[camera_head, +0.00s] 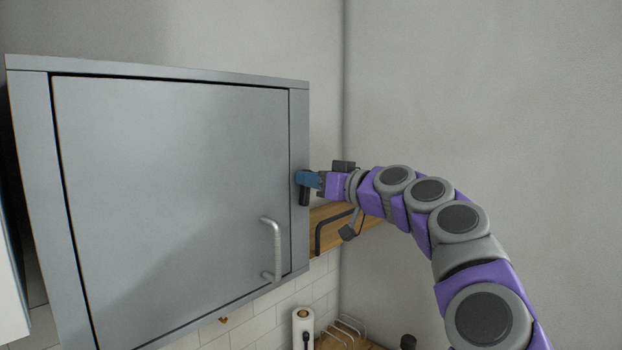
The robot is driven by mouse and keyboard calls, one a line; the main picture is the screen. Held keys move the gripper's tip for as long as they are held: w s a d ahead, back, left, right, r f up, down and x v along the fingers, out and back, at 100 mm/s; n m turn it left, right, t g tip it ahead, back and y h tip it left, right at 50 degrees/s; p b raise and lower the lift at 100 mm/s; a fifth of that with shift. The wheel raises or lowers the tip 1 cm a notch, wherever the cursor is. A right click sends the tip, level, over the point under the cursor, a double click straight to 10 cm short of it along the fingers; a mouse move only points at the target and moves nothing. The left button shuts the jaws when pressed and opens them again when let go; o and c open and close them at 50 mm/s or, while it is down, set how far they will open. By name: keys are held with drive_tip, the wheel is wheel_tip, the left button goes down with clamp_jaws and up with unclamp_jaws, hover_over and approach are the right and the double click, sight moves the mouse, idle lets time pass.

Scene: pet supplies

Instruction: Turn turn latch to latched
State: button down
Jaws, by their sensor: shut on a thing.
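A grey cabinet (170,190) with a closed door fills the left of the view. A dark turn latch (304,194) sits at the right edge of the cabinet's frame, beside the door. Its visible part hangs downward below my gripper. My gripper (306,179) reaches in from the right and is shut on the latch. The fingers cover the upper part of the latch, so its exact angle is hard to tell.
The door has a grey bar handle (276,250) at its lower right. A wooden shelf (345,236) with a black bracket lies just below my wrist. A paper roll (303,328) and a wire rack (345,332) stand lower down. The right wall is bare.

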drive_tip(key=shift+w+d+f+m+p, duration=0.1)
drive_tip(key=shift+m+p, duration=2.3)
drive_tip(key=shift+m, duration=1.65)
drive_tip(key=shift+w+d+f+m+p, duration=0.1)
drive_tip(key=shift+m+p, duration=2.25)
drive_tip(key=shift+m, duration=1.7)
drive_tip(key=shift+f, duration=0.1)
drive_tip(key=shift+a, duration=0.1)
drive_tip(key=c, duration=1.4)
unclamp_jaws()
drive_tip(key=o, duration=0.3)
drive_tip(key=shift+w+f, duration=0.1)
drive_tip(key=shift+w, duration=0.05)
drive_tip(key=shift+o, duration=0.3)
drive_tip(key=shift+d, duration=0.2)
drive_tip(key=shift+s, duration=0.2)
